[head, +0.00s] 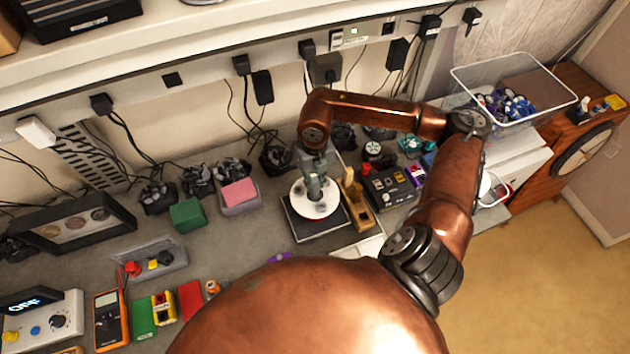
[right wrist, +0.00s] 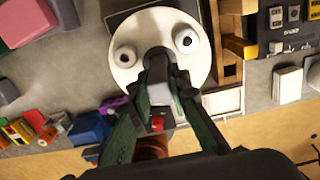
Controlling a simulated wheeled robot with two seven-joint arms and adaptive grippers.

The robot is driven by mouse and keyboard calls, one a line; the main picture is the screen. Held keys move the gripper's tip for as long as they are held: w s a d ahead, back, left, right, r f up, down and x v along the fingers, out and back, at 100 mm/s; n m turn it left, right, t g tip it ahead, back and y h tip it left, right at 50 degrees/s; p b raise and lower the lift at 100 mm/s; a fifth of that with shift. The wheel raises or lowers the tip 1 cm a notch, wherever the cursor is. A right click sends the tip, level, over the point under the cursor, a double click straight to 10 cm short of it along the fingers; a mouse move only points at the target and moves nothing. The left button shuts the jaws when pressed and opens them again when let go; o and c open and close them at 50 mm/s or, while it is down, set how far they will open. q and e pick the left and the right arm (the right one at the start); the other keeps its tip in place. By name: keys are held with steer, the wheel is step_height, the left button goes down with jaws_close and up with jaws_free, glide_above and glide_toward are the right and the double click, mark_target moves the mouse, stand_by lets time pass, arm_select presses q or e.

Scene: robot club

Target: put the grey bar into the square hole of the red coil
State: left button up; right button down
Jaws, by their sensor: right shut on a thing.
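The coil shows as a white round flange (head: 315,207) lying flat on a dark square pad (head: 305,229). It also fills the top of the right wrist view (right wrist: 152,25), with two round fittings on its face. No red winding can be seen from above. My right gripper (head: 317,187) points down at the flange's middle. It is shut on the grey bar (right wrist: 158,70), which is mostly hidden between the fingers. The square hole is hidden behind the gripper, so I cannot tell whether the bar's lower end is inside it. My left gripper is out of view.
A wooden block (head: 357,208) stands close to the right of the flange, with a dark control box (head: 388,193) beyond. A green block (head: 188,215) and a pink-topped block (head: 239,194) stand to the left.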

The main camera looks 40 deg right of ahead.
steer(key=shift+f, duration=0.15)
steer(key=c, duration=1.7)
jaws_free()
steer(key=shift+c, duration=0.2)
steer(key=shift+r+p, duration=1.75)
steer(key=shift+r, duration=2.25)
